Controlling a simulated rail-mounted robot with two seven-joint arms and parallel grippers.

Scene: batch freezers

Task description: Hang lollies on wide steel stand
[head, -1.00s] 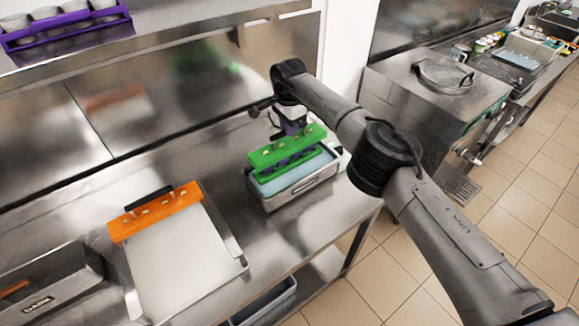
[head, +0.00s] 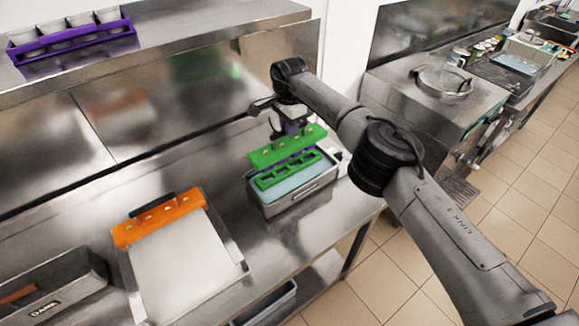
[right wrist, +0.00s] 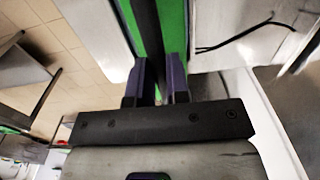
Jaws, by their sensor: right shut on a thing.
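My right gripper (head: 293,127) is shut on the dark handle of a green lolly holder (head: 287,147). The holder is up above a green mould (head: 288,170), with purple lollies partly showing between them. The mould's open slots show; it sits in a metal basin (head: 297,202) of pale blue liquid. In the right wrist view, purple fingers (right wrist: 156,82) close on the dark handle, with the green holder (right wrist: 173,25) behind. An orange holder (head: 158,217) with a black handle lies across the back of the wide steel stand (head: 240,262). My left gripper is out of view.
A purple rack of steel cups (head: 72,40) stands on the upper shelf. A grey box (head: 55,290) is left of the stand. Bare steel counter lies between stand and basin. A steel unit with a round lid (head: 443,80) stands right.

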